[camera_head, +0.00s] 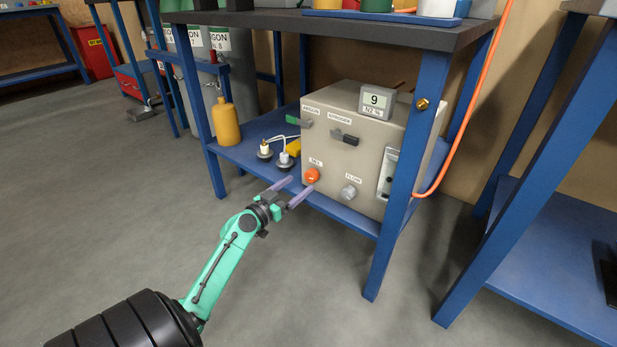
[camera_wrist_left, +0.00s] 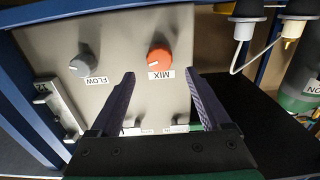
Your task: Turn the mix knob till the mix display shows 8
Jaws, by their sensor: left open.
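The orange mix knob (camera_head: 311,175) is on the lower left of the beige panel box (camera_head: 345,160), under a label that reads MIX. It also shows in the left wrist view (camera_wrist_left: 159,60), upside down, with a pale pointer mark. The display (camera_head: 376,102) on top of the box reads 9, with a small N2 % label below. My left gripper (camera_head: 291,189) is open and empty, in front of and a little below the mix knob, apart from it. In the left wrist view its fingers (camera_wrist_left: 160,88) spread below the knob in the picture. My right gripper is not in view.
A grey flow knob (camera_head: 348,192) sits right of the mix knob. Two small fittings (camera_head: 284,161) and a yellow bottle (camera_head: 225,122) stand left on the blue shelf. A blue table leg (camera_head: 400,190) stands in front of the box's right side.

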